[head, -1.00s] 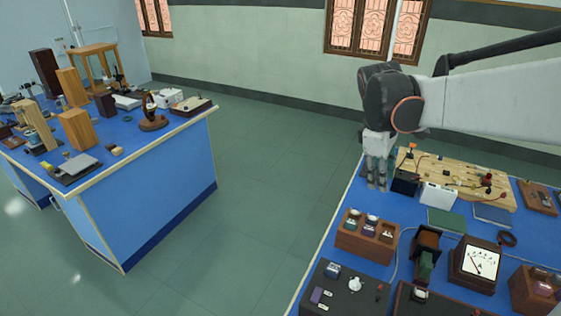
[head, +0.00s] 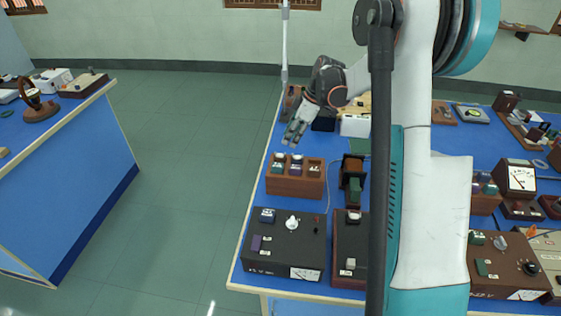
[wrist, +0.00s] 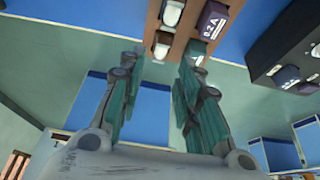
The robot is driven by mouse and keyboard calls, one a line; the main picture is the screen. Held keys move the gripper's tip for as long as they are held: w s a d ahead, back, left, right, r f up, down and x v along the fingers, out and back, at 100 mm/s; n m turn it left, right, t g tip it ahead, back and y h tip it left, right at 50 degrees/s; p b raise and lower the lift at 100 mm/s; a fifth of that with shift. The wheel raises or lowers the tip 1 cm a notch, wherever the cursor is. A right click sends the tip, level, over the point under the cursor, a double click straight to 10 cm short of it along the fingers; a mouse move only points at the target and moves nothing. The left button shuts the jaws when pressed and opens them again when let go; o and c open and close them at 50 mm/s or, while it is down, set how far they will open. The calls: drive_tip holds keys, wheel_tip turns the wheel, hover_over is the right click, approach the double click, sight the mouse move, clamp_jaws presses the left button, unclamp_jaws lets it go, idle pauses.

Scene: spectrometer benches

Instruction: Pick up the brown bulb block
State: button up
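A brown wooden rack (head: 292,186) stands on the right bench and holds several small bulb blocks with pale tops. The block at its right end (head: 314,168) looks brown; a purple one (head: 296,168) and a green one (head: 278,166) sit to its left. My gripper (head: 293,132) is above and just behind the rack, touching nothing. In the wrist view my gripper (wrist: 165,58) is open and empty, its fingers spread below the rack (wrist: 180,38) in the picture. A purple block (wrist: 211,20) marked 0.2 A shows there; which block is brown is unclear.
A dark control box (head: 284,243) stands in front of the rack and a small stand (head: 353,180) to its right. My arm hides part of the bench. Another blue bench (head: 65,165) is at left, with open floor between.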

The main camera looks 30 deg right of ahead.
sight(281, 153)
drive_tip(key=b+x, duration=0.2)
drive_tip(key=x, duration=0.6)
drive_tip(key=shift+a+f+b, duration=0.2)
drive_tip(key=shift+f+b, duration=0.05)
drive_tip(key=shift+b, duration=0.15)
drive_tip(key=shift+r, duration=0.1)
clamp_jaws()
